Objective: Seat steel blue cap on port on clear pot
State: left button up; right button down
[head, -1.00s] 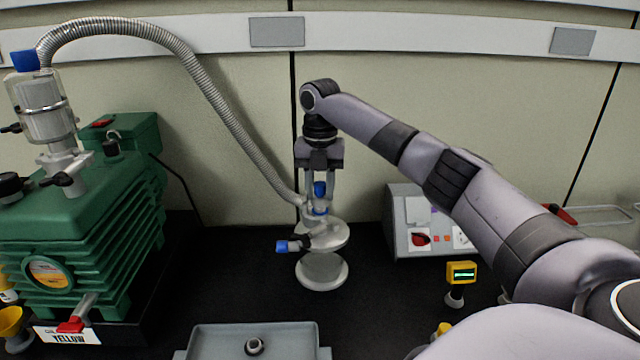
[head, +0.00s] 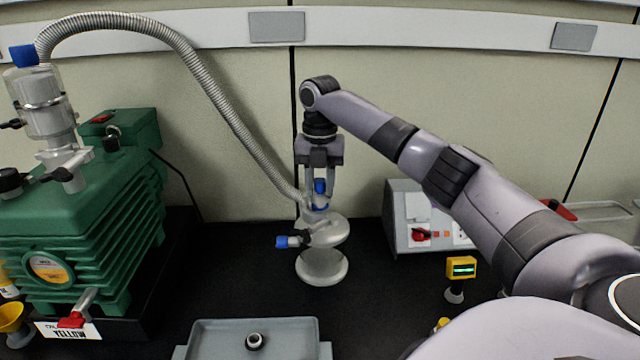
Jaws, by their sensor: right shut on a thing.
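The clear pot (head: 322,266) stands on the dark bench near the middle, with a pale round flange above its base and fittings on top. My right gripper (head: 320,190) points straight down over the pot's top. It is shut on a small blue part, which I take to be the steel blue cap (head: 319,186). A second blue band shows just below it among the pot's top fittings. The port under the cap is hidden by the fingers and fittings, so I cannot tell whether the cap touches it. My left gripper is out of view.
A ribbed metal hose (head: 215,90) runs from the upper left down to the pot's top. A green pump (head: 80,230) stands at left. A grey tray (head: 215,325) lies in front. A grey control box (head: 405,235) and yellow gauge (head: 461,267) stand at right.

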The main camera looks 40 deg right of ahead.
jog(key=shift+f, duration=0.65)
dwell(0.9)
jog(key=c, duration=0.7)
grip_release()
jog(key=shift+a+r, duration=0.1)
jog(key=shift+a, duration=0.05)
jog(key=shift+w, duration=0.1)
